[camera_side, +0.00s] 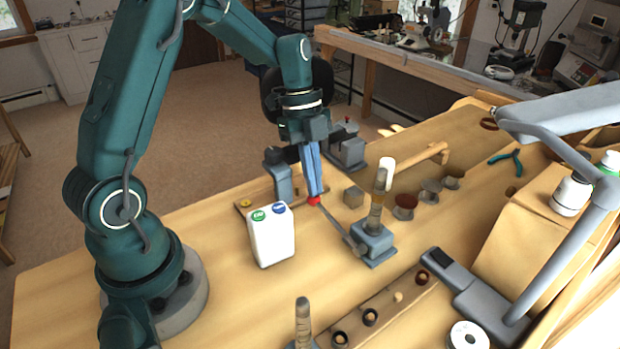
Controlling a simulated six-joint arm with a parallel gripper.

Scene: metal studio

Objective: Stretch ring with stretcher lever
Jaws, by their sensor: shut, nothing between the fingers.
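The ring stretcher is a grey base (374,246) with an upright tapered mandrel (377,205) standing on the bench. Its stretcher lever (338,226) slants from the base up to the left and ends in a red knob (313,201). My gripper (315,194) points down with its blue fingers together, and its tips are at the red knob. Whether they touch it or are just behind it, I cannot tell. No ring can be made out clearly on the mandrel.
A white bottle (270,236) stands close to the left of the lever. A wooden strip with dark rings (370,317) is in front. A grey lamp arm (565,262) crosses the right side.

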